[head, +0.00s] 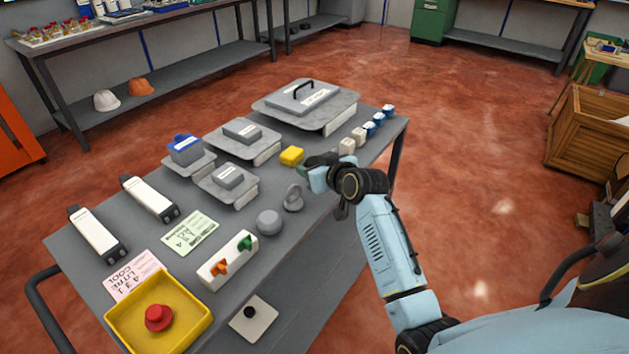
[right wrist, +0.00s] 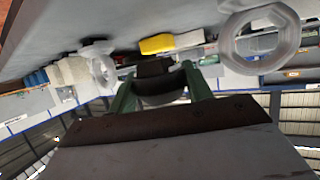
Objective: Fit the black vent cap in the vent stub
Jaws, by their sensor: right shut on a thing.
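My right gripper (head: 313,163) is over the right part of the grey bench, close to a yellow block (head: 291,156). In the right wrist view its green fingers (right wrist: 160,88) are shut on a dark piece, which looks like the black vent cap (right wrist: 158,92). The arm and fingers hide most of the cap in the head view. I cannot tell for certain which part is the vent stub. A grey ring-shaped part (head: 293,198) and a grey rounded part (head: 269,222) stand left of the gripper, apart from it. My left gripper is not in view.

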